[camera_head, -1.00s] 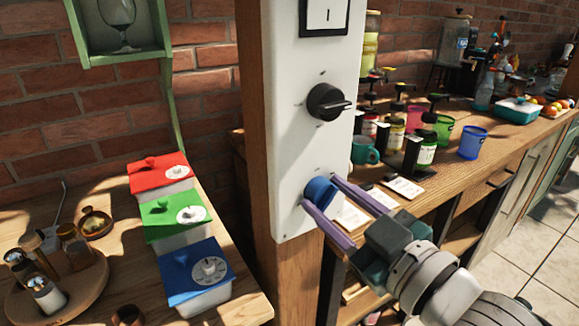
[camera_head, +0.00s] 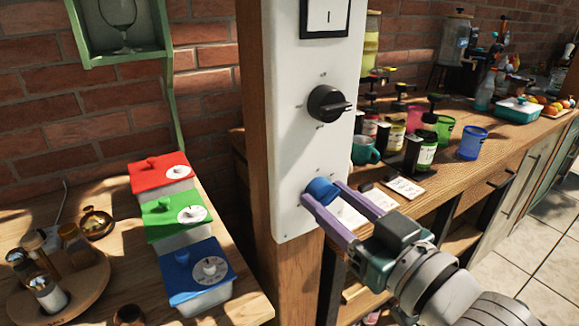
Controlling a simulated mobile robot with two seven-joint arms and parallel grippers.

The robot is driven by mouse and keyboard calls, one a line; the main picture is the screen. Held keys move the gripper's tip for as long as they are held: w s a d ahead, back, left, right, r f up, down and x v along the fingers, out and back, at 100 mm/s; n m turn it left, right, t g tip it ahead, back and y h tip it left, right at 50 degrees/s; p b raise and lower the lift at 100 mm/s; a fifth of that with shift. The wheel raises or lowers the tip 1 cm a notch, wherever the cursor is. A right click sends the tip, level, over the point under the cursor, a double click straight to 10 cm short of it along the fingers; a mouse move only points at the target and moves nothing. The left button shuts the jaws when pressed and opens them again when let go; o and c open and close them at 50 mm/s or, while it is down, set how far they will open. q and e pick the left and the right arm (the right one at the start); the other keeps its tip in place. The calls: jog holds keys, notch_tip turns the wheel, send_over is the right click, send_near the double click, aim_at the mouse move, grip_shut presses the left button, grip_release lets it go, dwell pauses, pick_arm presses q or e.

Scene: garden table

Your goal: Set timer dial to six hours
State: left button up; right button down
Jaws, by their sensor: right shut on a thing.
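A white control panel (camera_head: 290,130) is fixed upright on a wooden post. A blue dial (camera_head: 322,191) sits low on it. My right gripper (camera_head: 322,194) has its purple fingers on either side of the blue dial and is shut on it. The fingers hide part of the dial, and I cannot read its setting. A black dial (camera_head: 328,103) with a projecting grip sits higher on the panel, with small marks around it. My left gripper does not show.
Red (camera_head: 158,173), green (camera_head: 176,215) and blue (camera_head: 197,272) lidded boxes stand on the left table. A round wooden tray (camera_head: 85,295) holds several jars. The right counter holds a teal mug (camera_head: 364,150), bottles and cups. A wooden post (camera_head: 256,120) borders the panel.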

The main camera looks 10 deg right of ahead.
jog(key=shift+c, duration=1.6)
grip_release()
jog(key=shift+s, duration=0.1)
jog(key=v, duration=0.9)
jog(key=shift+s+d, duration=0.2)
jog(key=shift+s, duration=0.15)
